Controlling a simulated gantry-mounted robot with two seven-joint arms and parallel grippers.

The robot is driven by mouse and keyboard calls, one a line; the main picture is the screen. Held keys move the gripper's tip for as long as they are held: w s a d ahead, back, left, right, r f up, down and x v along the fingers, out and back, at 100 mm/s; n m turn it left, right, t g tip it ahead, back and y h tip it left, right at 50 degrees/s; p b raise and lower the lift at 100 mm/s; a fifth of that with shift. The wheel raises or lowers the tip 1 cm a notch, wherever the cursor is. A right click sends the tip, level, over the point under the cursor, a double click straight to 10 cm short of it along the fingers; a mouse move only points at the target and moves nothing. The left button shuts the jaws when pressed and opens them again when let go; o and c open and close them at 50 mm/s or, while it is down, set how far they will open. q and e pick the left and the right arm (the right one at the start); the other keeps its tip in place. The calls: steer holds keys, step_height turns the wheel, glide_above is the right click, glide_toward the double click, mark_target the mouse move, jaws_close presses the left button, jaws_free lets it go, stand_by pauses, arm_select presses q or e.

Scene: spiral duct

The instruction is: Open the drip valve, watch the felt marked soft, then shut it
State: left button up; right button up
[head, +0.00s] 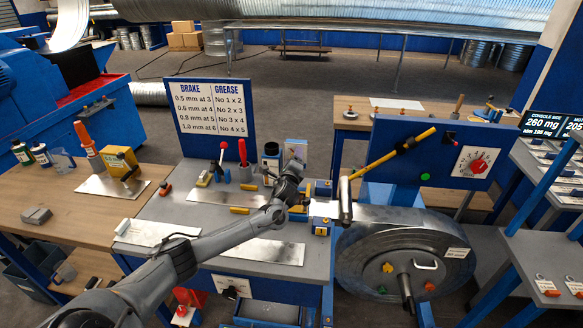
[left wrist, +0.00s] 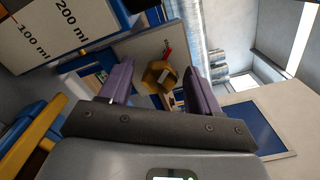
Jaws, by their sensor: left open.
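My left arm reaches across the grey bench, and its gripper (head: 296,152) is above the back of the bench; its fingers are hard to make out in the head view. In the left wrist view the two purple fingers of my left gripper (left wrist: 157,72) stand apart. A brass, roughly six-sided fitting (left wrist: 157,79) shows between them, with a small red lever (left wrist: 167,49) above it. It looks like the drip valve, and nothing shows the fingers touching it. I cannot make out a felt marked soft. My right gripper is not in view.
A panel marked 100 ml and 200 ml (left wrist: 60,30) is close at the wrist view's left. A dark bottle (head: 271,158) and a red-handled tool (head: 243,153) stand near my left gripper. A large metal coil (head: 385,250) is to the right. Metal sheets (head: 258,250) lie on the bench.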

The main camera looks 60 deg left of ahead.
arm_select(q)
steer(key=p+v, duration=0.2)
steer(key=v, duration=0.8)
steer(key=shift+s+r, duration=0.1)
steer(key=shift+s, duration=0.05)
